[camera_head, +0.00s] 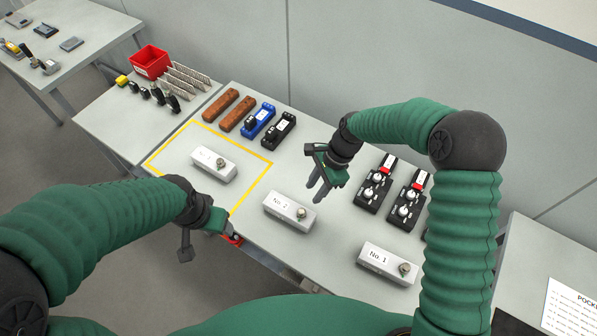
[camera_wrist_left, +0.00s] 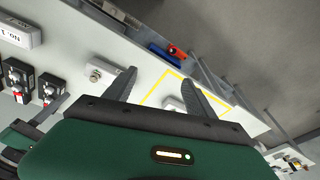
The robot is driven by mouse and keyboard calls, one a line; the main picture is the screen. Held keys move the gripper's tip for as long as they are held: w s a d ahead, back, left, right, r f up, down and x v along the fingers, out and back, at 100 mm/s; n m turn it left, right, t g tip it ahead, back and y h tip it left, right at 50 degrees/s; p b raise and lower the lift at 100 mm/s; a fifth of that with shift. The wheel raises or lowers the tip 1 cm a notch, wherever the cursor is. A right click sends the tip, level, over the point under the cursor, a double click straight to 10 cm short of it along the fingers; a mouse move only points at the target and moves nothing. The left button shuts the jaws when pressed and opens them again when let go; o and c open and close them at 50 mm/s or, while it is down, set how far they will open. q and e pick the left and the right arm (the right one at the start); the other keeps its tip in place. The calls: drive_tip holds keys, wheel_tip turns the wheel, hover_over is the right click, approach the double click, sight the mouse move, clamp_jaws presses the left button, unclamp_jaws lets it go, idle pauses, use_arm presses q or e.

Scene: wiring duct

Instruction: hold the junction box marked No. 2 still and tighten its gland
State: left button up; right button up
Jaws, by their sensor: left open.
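The No. 2 junction box (camera_head: 284,212), pale grey with a round metal gland (camera_head: 301,212) near its right end, sits on the table in the middle of the head view. In the left wrist view a box with a gland (camera_wrist_left: 98,73), its label unreadable, lies beside the left finger. My left gripper (camera_head: 208,242) is open and empty, left of the No. 2 box near the table's front edge; its spread fingers show in the left wrist view (camera_wrist_left: 152,76). My right gripper (camera_head: 320,192) is above and right of the No. 2 box, fingers apart, with nothing seen between them.
The No. 1 box (camera_head: 376,263) stands to the right. Another box (camera_head: 205,160), label hard to read, sits inside a yellow outline (camera_head: 257,184). Black units with knobs (camera_head: 374,190) stand behind on the right. Blue and black devices and brown blocks (camera_head: 221,104) line the back.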

use_arm(q)
drive_tip(key=shift+o, duration=1.3)
drive_tip(key=w+d+m, duration=0.5)
drive_tip(key=m, duration=0.3)
drive_tip(key=shift+w+d+f+g, duration=0.2)
drive_tip(key=shift+d+f+g, duration=0.1)
drive_tip(key=shift+f+g, duration=0.1)
drive_tip(key=m+g, duration=0.1)
drive_tip(key=m, duration=1.2)
hover_over(283, 204)
wheel_tip(283, 204, down, 5)
drive_tip(key=shift+m, duration=0.4)
wheel_tip(283, 204, down, 16)
drive_tip(key=shift+s, duration=0.15)
drive_tip(key=shift+f, duration=0.2)
use_arm(e)
drive_tip(key=shift+s, duration=0.25)
use_arm(q)
drive_tip(key=c, duration=1.7)
